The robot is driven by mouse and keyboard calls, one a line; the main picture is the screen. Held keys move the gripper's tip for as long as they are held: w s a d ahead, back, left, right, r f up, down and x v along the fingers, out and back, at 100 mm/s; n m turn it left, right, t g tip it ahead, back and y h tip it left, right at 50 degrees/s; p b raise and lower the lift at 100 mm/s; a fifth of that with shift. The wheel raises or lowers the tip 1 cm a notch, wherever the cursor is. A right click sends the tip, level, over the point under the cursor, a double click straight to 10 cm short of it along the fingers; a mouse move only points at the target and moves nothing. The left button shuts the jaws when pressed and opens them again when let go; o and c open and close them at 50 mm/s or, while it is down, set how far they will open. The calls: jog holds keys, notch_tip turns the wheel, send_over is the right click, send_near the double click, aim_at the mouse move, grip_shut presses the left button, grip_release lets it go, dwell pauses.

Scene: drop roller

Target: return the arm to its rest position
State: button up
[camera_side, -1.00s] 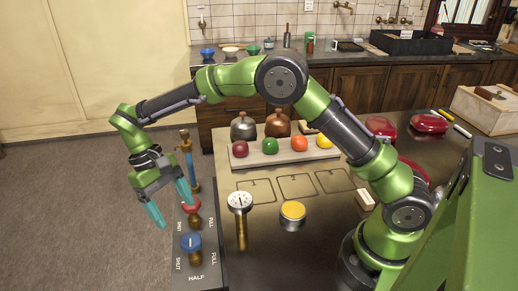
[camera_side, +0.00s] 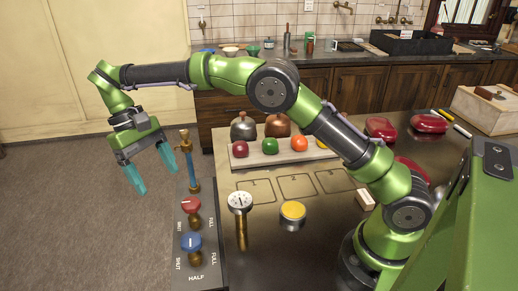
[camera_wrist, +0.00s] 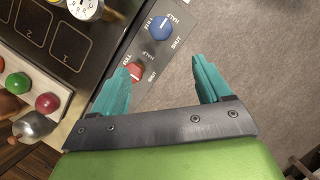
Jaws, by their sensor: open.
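My gripper (camera_side: 152,172) is open and empty. In the side view it hangs in the air at the left, beyond the left edge of the counter and above the floor. Its teal fingers point down and are apart. My arm reaches out leftward from its base at the lower right. In the wrist view the two fingers of my gripper (camera_wrist: 167,85) are spread, with the floor and part of a valve panel showing between and beyond them. Nothing is between the fingers.
A panel with a red knob (camera_side: 191,204) and a blue knob (camera_side: 191,242) runs along the counter's left edge, below and right of my gripper. A blue-and-brass upright pipe (camera_side: 186,165) stands close to its right. A gauge (camera_side: 240,202) and yellow button (camera_side: 292,211) stand farther right.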

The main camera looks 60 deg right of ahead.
jog(key=s+d+r+m+t+y, duration=0.1)
jog(key=s+d+r+m+t, duration=0.1)
jog(key=s+d+t, duration=0.3)
jog(key=s+d+r+m+t+y, duration=0.1)
jog(key=s+d+r+t, duration=0.3)
jog(key=s+d, duration=0.7)
jog(key=s+m+t, duration=0.1)
jog(key=s+t, duration=0.1)
jog(key=s, duration=0.3)
jog(key=shift+s+r+t, duration=0.2)
jog(key=shift+r+t, duration=0.1)
jog(key=shift+r, duration=0.05)
